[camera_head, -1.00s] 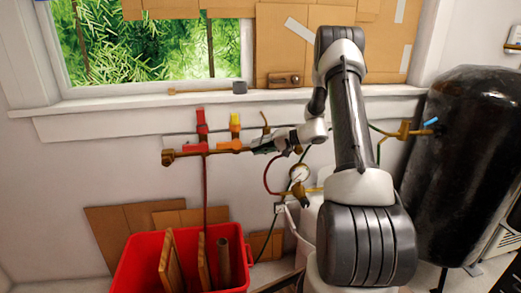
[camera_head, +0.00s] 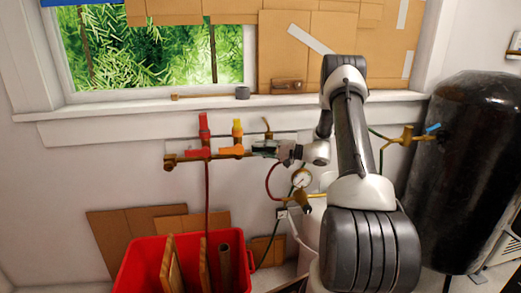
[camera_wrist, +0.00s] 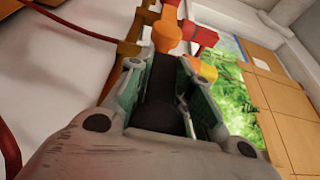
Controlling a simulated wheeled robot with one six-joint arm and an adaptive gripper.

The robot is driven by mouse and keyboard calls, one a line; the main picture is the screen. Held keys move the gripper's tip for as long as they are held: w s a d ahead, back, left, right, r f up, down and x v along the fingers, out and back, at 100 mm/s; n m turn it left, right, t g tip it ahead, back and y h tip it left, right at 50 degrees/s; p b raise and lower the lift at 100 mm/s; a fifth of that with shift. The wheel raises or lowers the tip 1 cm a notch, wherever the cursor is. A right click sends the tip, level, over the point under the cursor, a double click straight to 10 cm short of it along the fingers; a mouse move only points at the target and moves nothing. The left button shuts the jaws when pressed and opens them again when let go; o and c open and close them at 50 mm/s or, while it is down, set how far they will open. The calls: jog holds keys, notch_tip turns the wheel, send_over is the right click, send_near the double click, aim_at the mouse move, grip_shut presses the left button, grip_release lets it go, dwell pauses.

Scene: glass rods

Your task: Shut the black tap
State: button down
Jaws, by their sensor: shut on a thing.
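The black tap handle (camera_wrist: 163,100) lies between the fingers of my gripper (camera_wrist: 163,78) in the wrist view, with its length running along them. My gripper (camera_head: 264,149) is shut on it at the right end of the brass manifold (camera_head: 182,158). In the head view my fingers cover most or all of the black handle. A red tap (camera_head: 203,124) and a yellow-orange tap (camera_head: 237,129) stand upright to the left on the same manifold. They also show beyond my fingertips in the wrist view, the red one (camera_wrist: 203,36) and the orange one (camera_wrist: 167,34).
A red bin (camera_head: 132,265) with boards stands below the manifold. A pressure gauge (camera_head: 301,179) and hoses hang just below right of my gripper. A dark tank (camera_head: 470,180) stands at the right. The window sill (camera_head: 120,110) runs above the taps.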

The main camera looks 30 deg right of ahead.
jog(key=c, duration=1.3)
grip_release()
jog(key=shift+o, duration=0.2)
jog(key=shift+s, duration=0.1)
jog(key=v, duration=1.2)
